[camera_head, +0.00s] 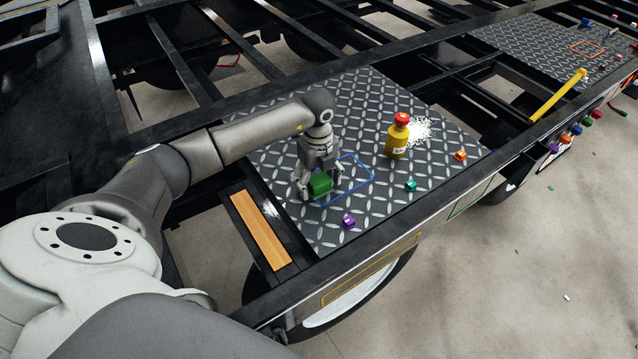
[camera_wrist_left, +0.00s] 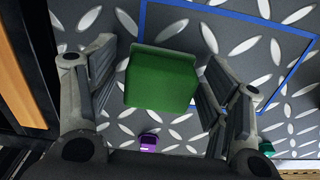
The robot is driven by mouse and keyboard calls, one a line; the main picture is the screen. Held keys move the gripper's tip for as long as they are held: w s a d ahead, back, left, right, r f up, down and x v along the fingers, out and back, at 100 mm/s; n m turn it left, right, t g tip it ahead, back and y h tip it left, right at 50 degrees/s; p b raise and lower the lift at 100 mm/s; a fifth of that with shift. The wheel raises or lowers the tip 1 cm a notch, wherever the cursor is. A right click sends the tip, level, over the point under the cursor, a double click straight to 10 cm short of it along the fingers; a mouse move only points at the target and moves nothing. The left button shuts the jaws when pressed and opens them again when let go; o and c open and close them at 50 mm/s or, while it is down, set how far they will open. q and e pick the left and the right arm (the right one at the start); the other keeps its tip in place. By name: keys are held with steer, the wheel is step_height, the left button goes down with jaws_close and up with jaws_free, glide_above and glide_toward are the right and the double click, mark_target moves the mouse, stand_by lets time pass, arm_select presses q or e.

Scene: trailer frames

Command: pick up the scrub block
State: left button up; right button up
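The scrub block is a green block (camera_head: 320,184) on the diamond-plate deck, at the left edge of a blue outlined rectangle. My right gripper is not in either view.
A yellow bottle with a red cap (camera_head: 398,137) stands behind right, beside white powder (camera_head: 420,130). Small purple (camera_head: 348,222), teal (camera_head: 410,185) and orange (camera_head: 460,155) pieces lie on the deck (camera_head: 285,160). A wooden strip (camera_head: 260,230) is at the left. Dark frame beams surround the deck.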

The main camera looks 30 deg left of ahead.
arm_select(q)
steer(key=c, duration=0.8)
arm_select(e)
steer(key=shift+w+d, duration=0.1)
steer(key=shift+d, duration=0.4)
arm_select(q)
steer(key=shift+o, duration=0.2)
steer(key=shift+r, duration=0.1)
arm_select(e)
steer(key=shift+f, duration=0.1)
arm_select(q)
steer(key=shift+r+b, duration=0.25)
steer(key=shift+b, duration=0.05)
step_height(320, 180, up, 2)
steer(key=shift+w+b, duration=0.1)
steer(key=shift+b, duration=0.55)
steer(key=s+d+r+b, duration=0.3)
steer(key=s+r, duration=0.7)
steer(key=s, duration=0.3)
steer(key=shift+s+d+r+b, duration=0.2)
steer(key=shift+s+d+b, duration=0.1)
steer(key=shift+s+b, duration=0.1)
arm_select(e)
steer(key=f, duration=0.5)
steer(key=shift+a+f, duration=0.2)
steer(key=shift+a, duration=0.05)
